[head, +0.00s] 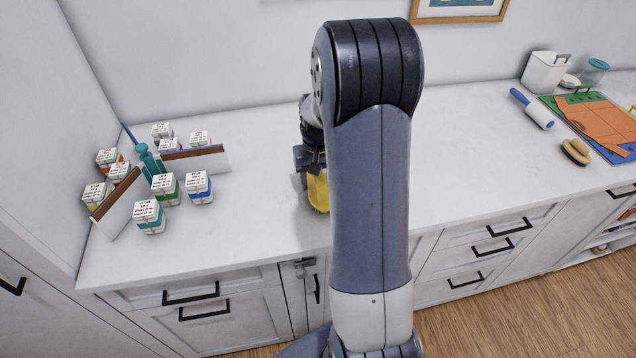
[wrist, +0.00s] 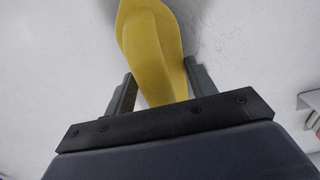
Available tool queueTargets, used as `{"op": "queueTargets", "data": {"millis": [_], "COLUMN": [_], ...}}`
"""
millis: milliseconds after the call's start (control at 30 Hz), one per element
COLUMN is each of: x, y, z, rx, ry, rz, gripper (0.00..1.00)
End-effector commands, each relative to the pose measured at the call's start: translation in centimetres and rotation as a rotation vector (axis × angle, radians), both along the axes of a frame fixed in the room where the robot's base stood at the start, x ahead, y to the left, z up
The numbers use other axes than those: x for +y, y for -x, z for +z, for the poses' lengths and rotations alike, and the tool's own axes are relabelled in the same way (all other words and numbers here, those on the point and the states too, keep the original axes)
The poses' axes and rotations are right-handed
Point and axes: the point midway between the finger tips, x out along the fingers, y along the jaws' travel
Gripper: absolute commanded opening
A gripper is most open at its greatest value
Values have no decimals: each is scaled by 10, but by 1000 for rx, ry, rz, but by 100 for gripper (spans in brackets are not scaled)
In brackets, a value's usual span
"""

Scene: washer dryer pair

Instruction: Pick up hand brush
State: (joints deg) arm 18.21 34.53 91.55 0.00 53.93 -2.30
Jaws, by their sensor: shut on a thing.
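A yellow hand brush (head: 318,192) shows in the head view at my gripper, partly hidden behind my arm. In the wrist view the yellow hand brush (wrist: 153,45) runs up from between the two fingers and past the top edge of the picture. My gripper (wrist: 160,85) is shut on its narrower part. In the head view my gripper (head: 309,170) is low over the white counter, at the left edge of my forearm. I cannot tell whether the brush touches the counter.
On the white counter (head: 255,222), several small labelled jars (head: 198,187), a teal bottle (head: 150,160) and two upright boards stand at the left. At the right are a lint roller (head: 532,108), a wooden brush (head: 576,151), a white canister (head: 544,72) and a green mat. My arm hides the middle.

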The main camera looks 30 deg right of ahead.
Motion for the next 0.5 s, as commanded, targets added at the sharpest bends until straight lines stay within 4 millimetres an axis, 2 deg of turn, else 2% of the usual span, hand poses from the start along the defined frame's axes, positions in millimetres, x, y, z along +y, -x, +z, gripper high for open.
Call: {"op": "queueTargets", "data": {"millis": [200,367,500], "x": [0,0,0], "y": [0,0,-1], "z": [0,2,15], "rx": [-1,-1,-6], "ry": [0,0,2], "rz": [0,0,0], "gripper": [23,23,23]}}
